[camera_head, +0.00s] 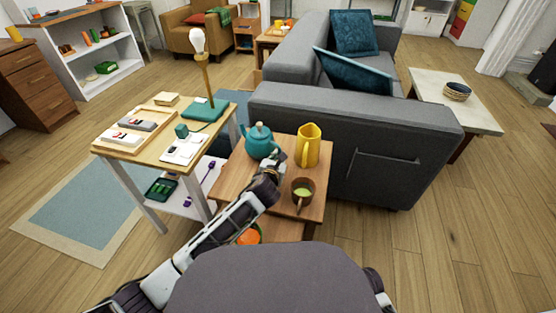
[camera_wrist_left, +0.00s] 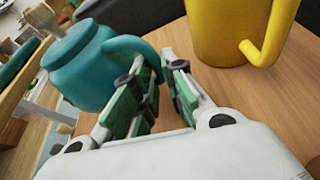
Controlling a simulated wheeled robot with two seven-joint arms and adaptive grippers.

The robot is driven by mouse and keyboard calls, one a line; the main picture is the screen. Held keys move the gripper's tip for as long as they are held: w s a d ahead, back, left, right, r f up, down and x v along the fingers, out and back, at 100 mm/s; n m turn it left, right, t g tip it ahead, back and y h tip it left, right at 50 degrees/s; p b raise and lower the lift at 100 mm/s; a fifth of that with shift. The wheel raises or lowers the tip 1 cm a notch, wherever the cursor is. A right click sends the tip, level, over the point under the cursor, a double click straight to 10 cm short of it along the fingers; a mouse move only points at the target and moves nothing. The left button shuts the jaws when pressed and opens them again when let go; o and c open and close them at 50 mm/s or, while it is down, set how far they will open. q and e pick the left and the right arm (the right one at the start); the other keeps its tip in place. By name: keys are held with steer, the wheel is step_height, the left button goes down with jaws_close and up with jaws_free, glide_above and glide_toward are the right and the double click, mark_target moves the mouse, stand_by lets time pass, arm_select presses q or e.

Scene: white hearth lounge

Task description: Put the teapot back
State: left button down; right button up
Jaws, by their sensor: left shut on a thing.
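The teal teapot (camera_head: 261,142) is at the back left of the small wooden side table (camera_head: 238,186). My left gripper (camera_head: 272,163) reaches in from the front and is shut on the teapot's handle. In the left wrist view the teapot (camera_wrist_left: 85,68) tilts in the picture, and its handle runs between the green-padded fingers (camera_wrist_left: 160,85). I cannot tell whether its base touches the table. My right gripper is not in view.
A yellow pitcher (camera_head: 308,146) stands close to the right of the teapot. A brown cup (camera_head: 302,194) with green contents is nearer the front right. A desk (camera_head: 148,150) with several items stands left, and the grey sofa (camera_head: 352,125) is behind.

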arm_select(q)
steer(key=shift+r, duration=0.1)
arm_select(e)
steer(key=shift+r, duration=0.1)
arm_select(q)
steer(key=c, duration=1.8)
jaws_free()
steer(key=shift+f, duration=0.2)
steer(key=shift+c, duration=0.2)
steer(key=o, duration=0.4)
steer(key=shift+r, duration=0.1)
steer(key=shift+s+r, duration=0.1)
steer(key=shift+s, duration=0.05)
steer(key=shift+s+a+r+p, duration=0.15)
steer(key=shift+s+r+p, duration=0.15)
steer(key=shift+s, duration=0.25)
steer(key=p+v, duration=0.3)
steer(key=v, duration=0.6)
steer(key=shift+s+a+r+p, duration=0.2)
steer(key=shift+s+p, duration=0.25)
steer(key=shift+s, duration=0.2)
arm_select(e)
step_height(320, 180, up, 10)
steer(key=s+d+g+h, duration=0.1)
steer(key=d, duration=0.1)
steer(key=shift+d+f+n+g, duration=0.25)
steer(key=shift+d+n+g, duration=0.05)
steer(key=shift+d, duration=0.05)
